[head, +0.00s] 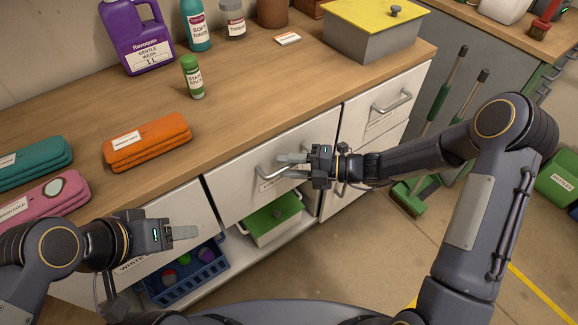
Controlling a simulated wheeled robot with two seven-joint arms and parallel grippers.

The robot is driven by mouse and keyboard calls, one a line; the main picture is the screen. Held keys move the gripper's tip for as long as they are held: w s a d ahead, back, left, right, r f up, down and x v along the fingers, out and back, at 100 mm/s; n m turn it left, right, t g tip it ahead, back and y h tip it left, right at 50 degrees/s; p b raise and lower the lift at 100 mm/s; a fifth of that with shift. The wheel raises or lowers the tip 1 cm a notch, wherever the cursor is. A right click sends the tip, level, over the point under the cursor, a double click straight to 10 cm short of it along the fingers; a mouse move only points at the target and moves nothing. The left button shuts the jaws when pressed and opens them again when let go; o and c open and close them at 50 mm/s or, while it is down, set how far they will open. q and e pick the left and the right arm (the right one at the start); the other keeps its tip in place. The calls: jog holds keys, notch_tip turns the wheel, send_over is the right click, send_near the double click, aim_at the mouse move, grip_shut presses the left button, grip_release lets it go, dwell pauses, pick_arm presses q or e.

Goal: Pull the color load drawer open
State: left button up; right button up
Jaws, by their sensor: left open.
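The middle drawer (235,194) under the wooden counter has a white front and looks closed. Its label (268,185) is mostly hidden behind the handle, so I cannot read it fully. Its metal bar handle (262,172) runs behind my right gripper (292,166). That gripper's fingers are at the handle's right part, one higher and one lower; whether they press on the bar is unclear. My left gripper (185,232) is open and empty, in front of the left drawer (185,212), whose label (130,265) reads "WHITE" in part.
A right drawer (355,125) with its own handle (393,103) is beside the middle one. Below are a green-lidded box (272,218) and a blue crate (205,272). Folded orange cloths (147,142) and bottles stand on the counter. Brooms lean at right.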

jog(key=shift+a, duration=0.15)
grip_shut()
dwell(0.4)
